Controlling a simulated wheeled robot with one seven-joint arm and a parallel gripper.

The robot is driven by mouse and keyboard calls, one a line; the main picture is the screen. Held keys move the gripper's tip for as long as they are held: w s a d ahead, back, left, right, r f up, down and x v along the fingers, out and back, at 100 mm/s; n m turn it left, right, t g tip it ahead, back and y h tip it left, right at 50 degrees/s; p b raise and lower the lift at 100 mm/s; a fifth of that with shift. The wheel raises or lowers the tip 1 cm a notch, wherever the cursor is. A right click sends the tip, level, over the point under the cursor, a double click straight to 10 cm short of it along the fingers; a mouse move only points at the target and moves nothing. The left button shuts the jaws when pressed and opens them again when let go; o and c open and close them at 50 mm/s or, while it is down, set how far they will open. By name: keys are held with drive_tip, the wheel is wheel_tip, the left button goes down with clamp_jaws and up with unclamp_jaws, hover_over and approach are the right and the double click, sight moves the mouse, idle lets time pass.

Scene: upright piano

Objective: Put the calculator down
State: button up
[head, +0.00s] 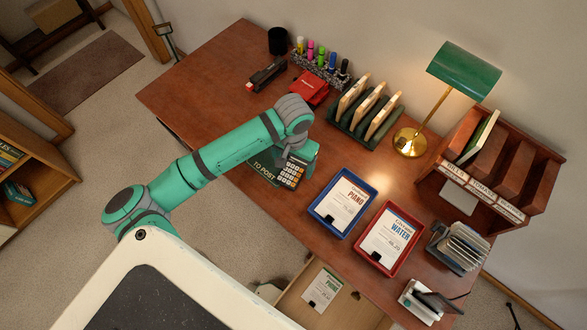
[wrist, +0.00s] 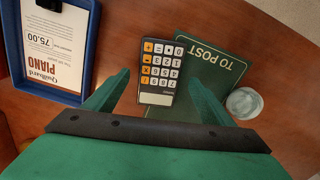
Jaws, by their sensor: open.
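The calculator (head: 292,174) is dark with white and orange keys. In the wrist view the calculator (wrist: 159,75) lies between the two green fingers of my gripper (wrist: 158,84), with a gap on each side. My gripper is open. The calculator is beside or partly over the edge of a green "TO POST" tray or pad (wrist: 222,62); I cannot tell exactly which. In the head view my gripper (head: 300,160) is over the desk, and my arm partly hides the "TO POST" piece (head: 264,172).
A blue tray with a Piano paper (head: 342,203) and a red tray with a Water paper (head: 389,238) lie to the right. A clear round object (wrist: 244,103) is near my right finger. A red object (head: 310,88), stapler (head: 267,75) and green rack (head: 364,110) stand behind. An open drawer (head: 345,305) is in front.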

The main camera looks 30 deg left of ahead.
drive_tip(key=shift+f, duration=0.7)
drive_tip(key=shift+c, duration=0.7)
drive_tip(key=c, duration=1.2)
drive_tip(key=shift+r, duration=0.1)
